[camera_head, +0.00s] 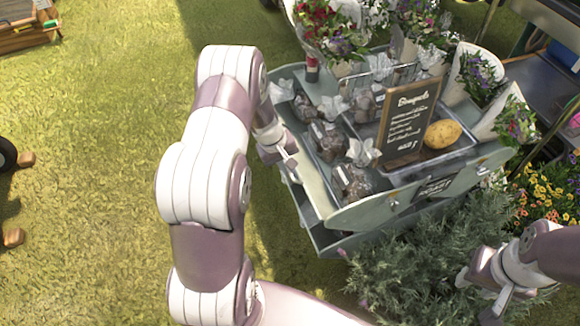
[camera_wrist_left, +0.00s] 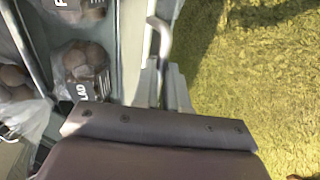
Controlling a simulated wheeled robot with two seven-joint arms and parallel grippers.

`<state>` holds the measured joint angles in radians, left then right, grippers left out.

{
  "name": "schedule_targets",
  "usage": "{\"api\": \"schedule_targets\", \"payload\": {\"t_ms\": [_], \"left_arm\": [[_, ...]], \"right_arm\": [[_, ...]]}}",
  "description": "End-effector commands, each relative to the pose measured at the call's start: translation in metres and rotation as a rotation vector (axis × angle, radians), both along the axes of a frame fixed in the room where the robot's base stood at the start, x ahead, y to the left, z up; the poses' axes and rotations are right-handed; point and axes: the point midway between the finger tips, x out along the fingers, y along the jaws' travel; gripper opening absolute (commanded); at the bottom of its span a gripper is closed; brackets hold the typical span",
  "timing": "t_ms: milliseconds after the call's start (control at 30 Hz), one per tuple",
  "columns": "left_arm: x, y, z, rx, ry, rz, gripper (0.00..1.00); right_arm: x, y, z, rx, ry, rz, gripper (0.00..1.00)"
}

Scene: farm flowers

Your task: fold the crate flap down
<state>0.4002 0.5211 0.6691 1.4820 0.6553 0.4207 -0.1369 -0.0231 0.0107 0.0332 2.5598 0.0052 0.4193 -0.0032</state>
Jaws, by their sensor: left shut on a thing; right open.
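The grey-green crate (camera_head: 385,210) is part of a display stand and holds bagged brown goods. Its pale side flap (camera_head: 317,190) runs along the crate's left side; the wrist view shows the pale flap (camera_wrist_left: 131,45) edge-on beside the bags. My left gripper (camera_head: 290,168) is at this flap, shut on what looks like its handle (camera_wrist_left: 160,38). The left gripper's fingers (camera_wrist_left: 165,80) also show in the wrist view, and their exact contact is partly hidden. My right gripper (camera_head: 482,297) is open and apart from the crate, above the shrub at lower right.
Bouquets (camera_head: 330,25) line the back and right. A grey-green shrub (camera_head: 420,260) grows in front. Grass (camera_head: 100,150) to the left is open.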

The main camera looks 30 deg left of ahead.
Motion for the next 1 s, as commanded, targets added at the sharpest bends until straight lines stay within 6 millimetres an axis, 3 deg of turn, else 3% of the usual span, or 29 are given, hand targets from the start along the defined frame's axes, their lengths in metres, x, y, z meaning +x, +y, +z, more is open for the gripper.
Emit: {"api": "schedule_targets", "payload": {"t_ms": [33, 100, 300, 667, 800, 1000], "left_arm": [[-0.004, 0.005, -0.022, -0.018, -0.023, 0.007, 0.0], [-0.01, 0.009, -0.031, -0.051, -0.063, 0.008, 0.0], [-0.025, 0.022, -0.052, -0.119, -0.142, 0.003, 0.0], [-0.043, 0.037, -0.094, -0.118, -0.136, 0.002, 0.0], [-0.042, 0.036, -0.086, -0.117, -0.137, 0.0, 0.38], [-0.042, 0.036, -0.086, -0.118, -0.137, 0.0, 0.38]], "right_arm": [[0.0, 0.0, -0.032, 0.0, 0.001, 0.0, 0.43], [0.0, 0.0, -0.056, 0.0, 0.001, 0.0, 0.43], [0.0, 0.0, -0.107, 0.0, 0.001, 0.0, 0.43], [0.0, 0.0, -0.144, 0.0, 0.0, 0.0, 0.43], [0.0, 0.0, -0.137, 0.0, 0.0, 0.0, 0.43], [0.0, 0.0, -0.137, 0.0, 0.0, 0.0, 0.43]]}}
